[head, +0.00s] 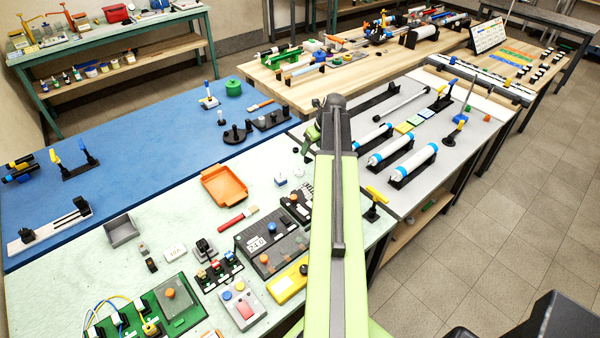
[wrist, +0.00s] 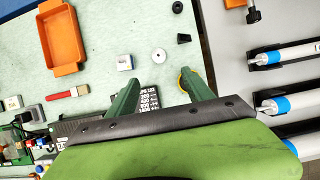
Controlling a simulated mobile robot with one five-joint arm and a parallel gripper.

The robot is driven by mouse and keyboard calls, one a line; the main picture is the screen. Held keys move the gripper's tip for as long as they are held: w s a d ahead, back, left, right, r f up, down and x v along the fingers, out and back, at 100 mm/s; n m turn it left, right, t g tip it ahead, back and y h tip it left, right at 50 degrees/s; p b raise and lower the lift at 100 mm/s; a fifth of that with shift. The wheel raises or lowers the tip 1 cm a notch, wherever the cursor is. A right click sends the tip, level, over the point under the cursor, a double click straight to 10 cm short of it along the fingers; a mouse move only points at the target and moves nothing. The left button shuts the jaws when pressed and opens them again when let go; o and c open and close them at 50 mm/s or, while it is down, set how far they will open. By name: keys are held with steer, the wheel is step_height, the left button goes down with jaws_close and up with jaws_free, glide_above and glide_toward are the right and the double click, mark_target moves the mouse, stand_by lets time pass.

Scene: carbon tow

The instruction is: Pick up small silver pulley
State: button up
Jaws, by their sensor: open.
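The small silver pulley (wrist: 149,70), a flat round disc with a dark centre hole, lies on the pale green mat in the wrist view. My gripper (wrist: 162,76) is open, its two green fingers pointing toward the mat. Nothing is held. I cannot tell the height of the fingertips above the mat. In the head view my arm hides most of the gripper; the pulley (head: 298,172) is a small pale spot left of the arm.
A small white block (wrist: 125,62) lies left of the pulley. A black tapered piece (wrist: 184,38) stands near the right fingertip, with a black ring (wrist: 178,7) beyond. An orange tray (wrist: 62,38) and red brush (wrist: 68,93) lie left. White-blue rollers (wrist: 285,104) stand right, across the table gap.

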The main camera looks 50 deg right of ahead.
steer(key=b, duration=1.1)
glide_toward(300, 171)
steer(key=x, duration=0.2)
steer(key=shift+w+d+f, duration=0.15)
steer(key=shift+w+f, duration=0.1)
steer(key=shift+w, duration=0.1)
steer(key=shift+w+f+b, duration=0.2)
steer(key=shift+f+b, duration=0.1)
steer(key=shift+r, duration=0.1)
steer(key=b+x, duration=0.4)
steer(key=x, duration=0.1)
steer(key=shift+f+b, duration=0.25)
steer(key=shift+b, duration=0.15)
steer(key=shift+r, duration=0.2)
jaws_close()
